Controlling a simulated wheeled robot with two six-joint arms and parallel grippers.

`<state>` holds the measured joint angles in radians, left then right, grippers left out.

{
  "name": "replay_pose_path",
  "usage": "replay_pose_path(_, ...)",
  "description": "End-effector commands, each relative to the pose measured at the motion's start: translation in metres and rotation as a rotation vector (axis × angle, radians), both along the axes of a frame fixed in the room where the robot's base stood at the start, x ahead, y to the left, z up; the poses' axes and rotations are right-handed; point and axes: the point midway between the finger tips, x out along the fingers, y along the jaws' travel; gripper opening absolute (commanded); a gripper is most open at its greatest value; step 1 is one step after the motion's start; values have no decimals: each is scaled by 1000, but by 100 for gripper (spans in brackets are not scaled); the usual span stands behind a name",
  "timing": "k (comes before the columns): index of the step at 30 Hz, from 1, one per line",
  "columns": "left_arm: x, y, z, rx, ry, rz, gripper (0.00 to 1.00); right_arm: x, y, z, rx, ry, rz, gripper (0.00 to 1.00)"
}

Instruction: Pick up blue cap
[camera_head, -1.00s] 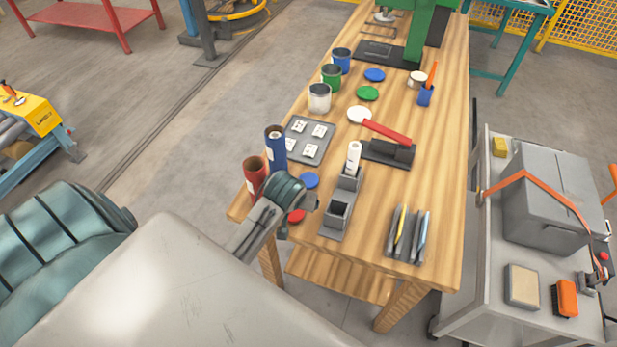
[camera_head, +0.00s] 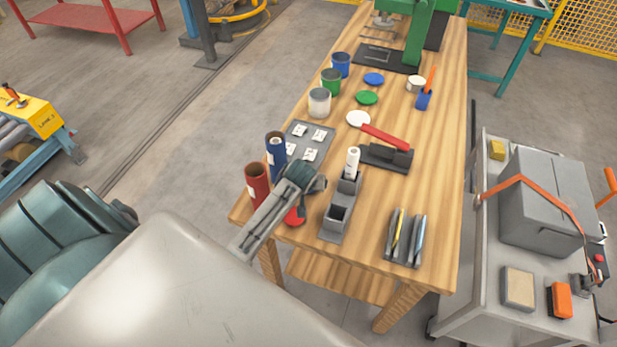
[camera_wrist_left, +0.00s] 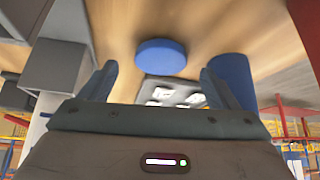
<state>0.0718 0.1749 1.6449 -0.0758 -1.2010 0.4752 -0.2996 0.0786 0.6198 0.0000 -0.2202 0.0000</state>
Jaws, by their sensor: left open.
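A round blue cap (camera_wrist_left: 160,57) lies on the wooden table, seen in the left wrist view between and beyond the two fingers, not touching either. In the head view my left gripper and wrist hide it. My left gripper (camera_head: 314,186) is open and empty, low over the table near the blue tube (camera_head: 276,156); its fingers also show in the left wrist view (camera_wrist_left: 158,84). A second blue lid (camera_head: 374,79) lies farther back, near the blue can (camera_head: 341,63). My right gripper is not in view.
A red tube (camera_head: 257,184) and a red cap (camera_head: 294,217) are close to my left arm. A grey holder (camera_head: 334,228) with a white roll (camera_head: 352,162) stands just right of the gripper. A grey tray (camera_head: 324,132) with white labels lies behind. The table's right side has free room.

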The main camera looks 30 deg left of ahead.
Motion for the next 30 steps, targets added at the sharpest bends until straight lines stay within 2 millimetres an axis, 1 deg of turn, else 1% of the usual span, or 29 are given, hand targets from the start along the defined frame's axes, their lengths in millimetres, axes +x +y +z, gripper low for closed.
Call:
replay_pose_path(1, 3, 2, -1, 1, 3, 1, 83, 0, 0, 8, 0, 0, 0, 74)
replay_pose_path(2, 5, 4, -5, 0, 3, 1, 83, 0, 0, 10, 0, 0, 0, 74)
replay_pose_path(3, 8, 4, -11, 0, 3, 1, 83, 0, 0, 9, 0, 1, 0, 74)
replay_pose_path(8, 14, 7, -22, 0, 1, 0, 83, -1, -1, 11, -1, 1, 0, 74)
replay_pose_path(16, 14, 7, -24, 0, 0, -1, 83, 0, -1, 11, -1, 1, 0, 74)
replay_pose_path(20, 14, 7, -24, 0, 0, -1, 57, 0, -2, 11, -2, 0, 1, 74)
replay_pose_path(21, 14, 7, -24, 0, 0, -1, 50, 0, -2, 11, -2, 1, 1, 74)
replay_pose_path(23, 14, 7, -24, 0, 0, -1, 38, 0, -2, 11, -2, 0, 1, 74)
replay_pose_path(24, 14, 7, -24, 0, 0, -1, 35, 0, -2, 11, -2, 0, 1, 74)
replay_pose_path(30, 14, 7, -24, 0, 1, -1, 35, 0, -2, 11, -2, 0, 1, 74)
